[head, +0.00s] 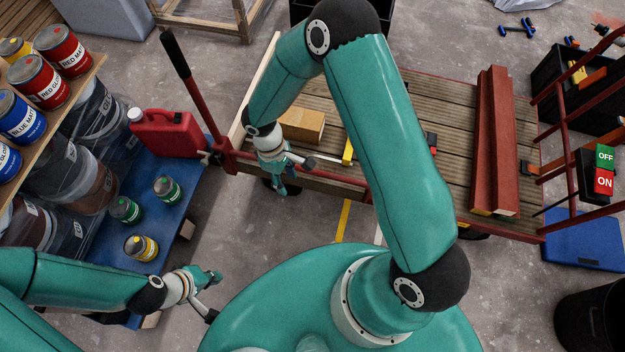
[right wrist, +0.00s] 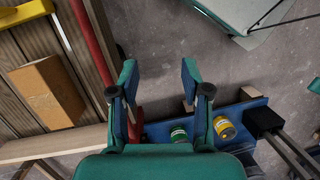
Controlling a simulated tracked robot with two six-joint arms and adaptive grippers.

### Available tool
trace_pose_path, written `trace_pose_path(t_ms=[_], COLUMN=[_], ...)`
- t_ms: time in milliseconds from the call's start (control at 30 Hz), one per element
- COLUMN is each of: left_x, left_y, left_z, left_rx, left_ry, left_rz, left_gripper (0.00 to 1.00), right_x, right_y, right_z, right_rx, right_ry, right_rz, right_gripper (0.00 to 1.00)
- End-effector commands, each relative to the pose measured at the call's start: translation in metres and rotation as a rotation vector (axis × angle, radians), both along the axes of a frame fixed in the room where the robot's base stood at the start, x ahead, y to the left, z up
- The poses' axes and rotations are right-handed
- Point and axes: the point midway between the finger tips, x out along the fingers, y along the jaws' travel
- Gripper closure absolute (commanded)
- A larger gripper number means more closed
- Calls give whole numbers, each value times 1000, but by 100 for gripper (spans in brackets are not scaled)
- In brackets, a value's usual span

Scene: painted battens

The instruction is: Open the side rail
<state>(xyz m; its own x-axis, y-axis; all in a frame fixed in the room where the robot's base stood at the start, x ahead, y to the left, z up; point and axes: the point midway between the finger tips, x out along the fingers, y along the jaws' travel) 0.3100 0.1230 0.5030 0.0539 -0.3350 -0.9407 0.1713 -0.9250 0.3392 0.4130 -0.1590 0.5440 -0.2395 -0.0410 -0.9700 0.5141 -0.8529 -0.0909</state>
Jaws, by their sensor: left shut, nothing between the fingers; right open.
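The side rail (head: 333,180) is a red bar along the near edge of a cart with a slatted wooden deck (head: 447,120). In the right wrist view the red bar (right wrist: 92,40) runs down the left side, partly hidden behind a finger. My right gripper (head: 281,184) hangs over the rail's left part. Its fingers (right wrist: 160,80) are spread and nothing shows between them; I cannot tell whether one touches the rail. My left gripper (head: 209,292) is shut and empty, low at the left, apart from the cart.
A cardboard box (head: 302,125) and dark red battens (head: 493,145) lie on the deck. A black-gripped lever (head: 190,80) rises at the cart's left corner. A red canister (head: 166,133) and small cans (head: 141,247) stand on a blue platform (head: 185,205). An OFF/ON switch box (head: 603,170) is at right.

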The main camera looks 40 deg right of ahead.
Motion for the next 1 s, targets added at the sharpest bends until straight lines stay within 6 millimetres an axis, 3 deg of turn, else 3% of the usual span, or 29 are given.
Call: trace_pose_path(t_ms=[33,100,300,433,567,1000], left_x=[0,0,0,0,0,0], left_y=[0,0,0,0,0,0], left_z=[-26,-38,-51,-51,-54,-70], left_rx=[0,0,0,0,0,0], left_ry=[-1,-1,-1,-1,-1,-1], left_rz=[0,0,0,0,0,0], left_gripper=[100,100,100,100,100,100], right_x=[18,36,61,61,57,40], right_y=[-10,-25,-48,-54,-61,-97], right_z=[-14,-10,5,0,-18,-104], right_rx=[-73,-166,-319,-335,-332,-330], right_ry=[-13,-21,-34,-33,-30,-29], right_rz=[49,99,149,153,152,153], right_gripper=[52,52,52,52,52,52])
